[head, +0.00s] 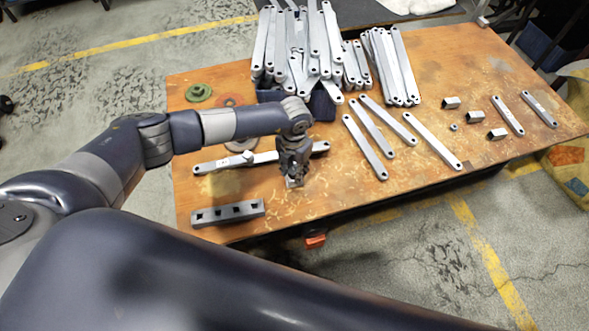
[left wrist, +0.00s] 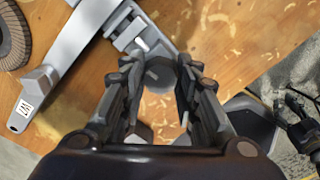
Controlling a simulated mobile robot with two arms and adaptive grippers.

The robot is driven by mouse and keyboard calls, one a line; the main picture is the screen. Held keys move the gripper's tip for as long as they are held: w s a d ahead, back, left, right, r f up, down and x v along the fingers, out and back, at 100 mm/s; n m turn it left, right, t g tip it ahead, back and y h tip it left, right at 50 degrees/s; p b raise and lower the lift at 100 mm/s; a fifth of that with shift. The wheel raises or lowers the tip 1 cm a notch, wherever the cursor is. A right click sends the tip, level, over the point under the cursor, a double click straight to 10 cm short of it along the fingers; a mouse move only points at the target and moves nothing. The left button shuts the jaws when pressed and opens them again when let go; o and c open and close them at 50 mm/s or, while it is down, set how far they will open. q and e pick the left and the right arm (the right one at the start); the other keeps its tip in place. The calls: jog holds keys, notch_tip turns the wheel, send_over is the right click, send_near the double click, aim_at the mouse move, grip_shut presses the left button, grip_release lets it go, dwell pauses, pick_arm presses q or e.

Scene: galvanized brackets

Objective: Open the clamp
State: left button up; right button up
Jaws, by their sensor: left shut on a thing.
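My left gripper (head: 293,181) points down at the table near its front edge. In the left wrist view its two fingers (left wrist: 161,78) are closed on a dark grey rounded piece, which I take to be part of the clamp. The clamp's metal body (left wrist: 135,34) shows just beyond the fingertips, beside a long grey bar (left wrist: 70,50). In the head view that bar (head: 215,165) lies on the table and passes behind the gripper, which hides most of the clamp.
A grey block with square holes (head: 228,213) lies left of the gripper. Many brackets (head: 300,45) are piled at the back, and several loose ones (head: 432,140) lie to the right. A green disc (head: 198,92) is at the back left. The table's front edge is close.

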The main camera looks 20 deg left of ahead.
pick_arm(q)
jog(key=n+p, duration=0.3)
jog(key=n, duration=0.2)
jog(key=shift+r+n, duration=0.15)
jog(key=shift+n, duration=0.25)
pick_arm(e)
jog(key=s+d+f, duration=0.2)
jog(key=s, duration=0.8)
pick_arm(q)
jog(key=shift+n+p, duration=0.5)
jog(key=shift+n, duration=0.1)
jog(key=n+p, duration=0.2)
jog(key=n, duration=0.1)
jog(key=shift+n, duration=0.4)
jog(key=n+p, duration=0.2)
jog(key=n, duration=0.1)
jog(key=shift+n, duration=0.4)
jog(key=o, duration=0.7)
jog(key=shift+n, duration=0.4)
jog(key=shift+o, duration=1.1)
jog(key=shift+f, duration=0.2)
pick_arm(e)
jog(key=shift+g, duration=0.4)
jog(key=r, duration=0.4)
jog(key=shift+a, duration=0.25)
